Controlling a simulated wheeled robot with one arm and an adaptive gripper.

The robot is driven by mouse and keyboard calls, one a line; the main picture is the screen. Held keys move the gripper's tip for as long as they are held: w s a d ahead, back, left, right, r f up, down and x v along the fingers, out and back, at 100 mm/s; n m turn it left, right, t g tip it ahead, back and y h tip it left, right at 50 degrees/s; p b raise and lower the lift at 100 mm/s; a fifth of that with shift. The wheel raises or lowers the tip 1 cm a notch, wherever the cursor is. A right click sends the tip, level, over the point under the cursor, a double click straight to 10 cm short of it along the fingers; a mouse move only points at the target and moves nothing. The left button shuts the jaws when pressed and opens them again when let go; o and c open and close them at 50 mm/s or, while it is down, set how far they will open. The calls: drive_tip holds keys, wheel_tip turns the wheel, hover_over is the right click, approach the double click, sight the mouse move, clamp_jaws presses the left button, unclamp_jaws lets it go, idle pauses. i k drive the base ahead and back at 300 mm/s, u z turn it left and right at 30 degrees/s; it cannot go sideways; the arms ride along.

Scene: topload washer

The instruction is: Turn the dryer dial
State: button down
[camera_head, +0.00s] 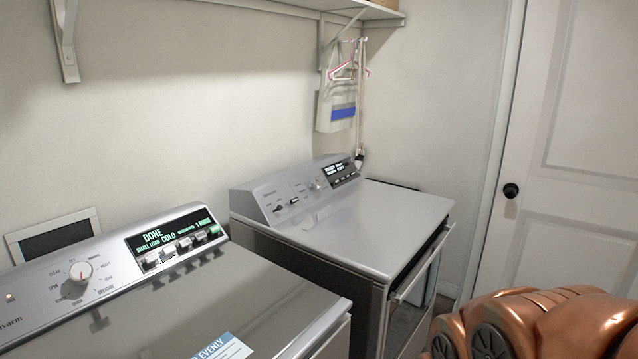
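The dryer (375,232) is the farther grey machine, with a front door on its right side. Its sloped control panel (290,196) at the back carries a small lit display (341,171) and a few small controls. A round silver knob (318,184) sits just left of that display and looks like the dial, but it is too small to read its setting. The nearer washer has a larger round dial (80,271) with printed labels around it. My gripper is not in view; only a copper-coloured part of my arm shows at the bottom right, apart from both machines.
The washer (230,300) fills the lower left, with a lit "DONE" display (170,233). A shelf (330,8) with brackets runs above. Hangers (345,70) and a white bag (337,105) hang over the dryer's back. A white door (580,130) stands at right. The dryer's top is clear.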

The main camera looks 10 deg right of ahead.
sight(317, 182)
drive_tip(key=z, duration=1.5)
drive_tip(key=i, duration=2.15)
drive_tip(key=u, duration=3.5)
